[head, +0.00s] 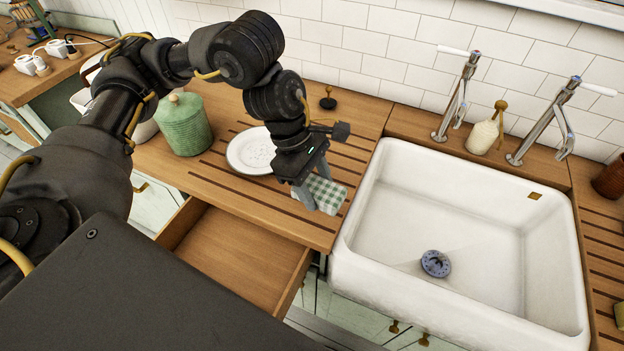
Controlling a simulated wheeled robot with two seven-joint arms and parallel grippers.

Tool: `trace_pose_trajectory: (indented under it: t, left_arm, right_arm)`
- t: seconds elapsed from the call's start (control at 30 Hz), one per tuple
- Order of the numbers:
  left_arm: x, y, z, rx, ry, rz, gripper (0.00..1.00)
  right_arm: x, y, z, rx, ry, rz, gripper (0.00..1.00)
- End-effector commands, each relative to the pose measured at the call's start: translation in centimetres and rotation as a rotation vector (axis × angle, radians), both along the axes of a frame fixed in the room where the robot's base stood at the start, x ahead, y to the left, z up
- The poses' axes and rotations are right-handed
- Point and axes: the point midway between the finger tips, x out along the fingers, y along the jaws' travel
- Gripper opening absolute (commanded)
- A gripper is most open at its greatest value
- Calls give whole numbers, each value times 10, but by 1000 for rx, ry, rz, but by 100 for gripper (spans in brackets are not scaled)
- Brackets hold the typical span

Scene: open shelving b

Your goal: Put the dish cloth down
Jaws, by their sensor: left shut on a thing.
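The dish cloth (328,192) is green and white checked. My left gripper (318,198) is shut on it, over the grooved wooden counter (222,176) just left of the sink. The fingers hide part of the cloth, and I cannot tell whether it touches the counter. My right gripper is not in view.
A white plate (250,151) and a green ribbed jar (184,125) stand on the counter. An open, empty drawer (240,248) juts out below it. The white sink (470,190) has two taps and a soap bottle (484,134) behind it.

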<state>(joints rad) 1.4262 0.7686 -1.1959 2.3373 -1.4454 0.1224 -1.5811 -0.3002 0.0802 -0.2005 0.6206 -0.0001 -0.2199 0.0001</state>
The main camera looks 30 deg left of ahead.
Motion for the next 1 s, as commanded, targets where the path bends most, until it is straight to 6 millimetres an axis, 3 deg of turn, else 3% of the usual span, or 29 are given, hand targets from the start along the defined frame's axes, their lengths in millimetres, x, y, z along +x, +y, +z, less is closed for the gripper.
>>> trace_pose_trajectory:
  t: [0.23,0.37,0.7,0.8,1.0]
  left_arm:
    - [-5,-3,5,0,1,79,30]
    - [4,3,2,-1,7,85,30]
    - [72,50,-34,1,12,89,30]
    - [84,58,-58,1,12,85,30]
    - [104,69,-83,0,6,81,30]
  right_arm:
    - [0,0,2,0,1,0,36]
    - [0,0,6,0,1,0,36]
    - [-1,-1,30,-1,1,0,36]
    - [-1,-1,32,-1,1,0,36]
    - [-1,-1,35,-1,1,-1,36]
